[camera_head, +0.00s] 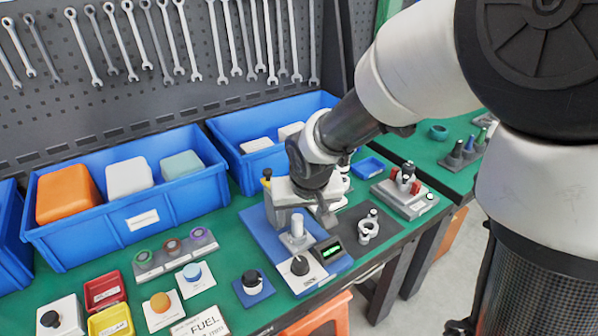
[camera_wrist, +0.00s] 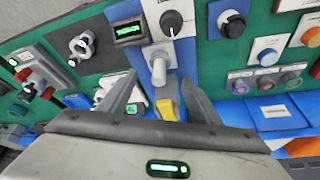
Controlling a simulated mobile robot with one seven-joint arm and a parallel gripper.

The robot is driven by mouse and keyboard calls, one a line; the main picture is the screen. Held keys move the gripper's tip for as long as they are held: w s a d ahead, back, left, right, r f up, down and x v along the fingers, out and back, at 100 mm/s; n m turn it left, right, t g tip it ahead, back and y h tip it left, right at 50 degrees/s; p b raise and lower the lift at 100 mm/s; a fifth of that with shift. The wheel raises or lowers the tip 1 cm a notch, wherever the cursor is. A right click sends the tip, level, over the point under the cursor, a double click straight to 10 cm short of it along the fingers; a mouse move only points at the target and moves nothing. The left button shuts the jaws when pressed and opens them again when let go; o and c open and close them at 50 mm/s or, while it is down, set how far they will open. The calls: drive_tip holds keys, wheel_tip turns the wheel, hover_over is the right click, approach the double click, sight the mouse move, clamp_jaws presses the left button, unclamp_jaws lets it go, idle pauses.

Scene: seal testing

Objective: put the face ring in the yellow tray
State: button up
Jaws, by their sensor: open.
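The yellow tray (camera_head: 110,321) is a small open box at the bottom left of the head view, in front of a red tray. I cannot tell for sure which part is the face ring. A pale metal ring-shaped part (camera_head: 368,230) is on the dark mat right of the test stand; it also shows in the wrist view (camera_wrist: 82,46). Green, brown and purple rings (camera_head: 173,247) sit on a grey rack. My gripper (camera_wrist: 158,82) is open, with a pale cylinder (camera_wrist: 158,68) of the stand showing between its fingers. In the head view it is partly hidden at the stand.
The blue-based test stand (camera_head: 330,270) has a dial and a green display. Blue bins (camera_head: 150,221) line the back. A red tray (camera_head: 103,290), knobs on plates and a grey fixture (camera_head: 405,203) stand around. Some green bench is bare left of the stand.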

sight(298, 228)
drive_tip(key=b+x, duration=0.2)
drive_tip(key=x, duration=0.8)
drive_tip(key=shift+b, duration=0.35)
drive_tip(key=c, duration=1.1)
drive_tip(key=shift+d+r+p, duration=0.1)
drive_tip(key=shift+r+p, duration=4)
drive_tip(key=shift+r, duration=1.15)
drive_tip(key=shift+c, duration=0.4)
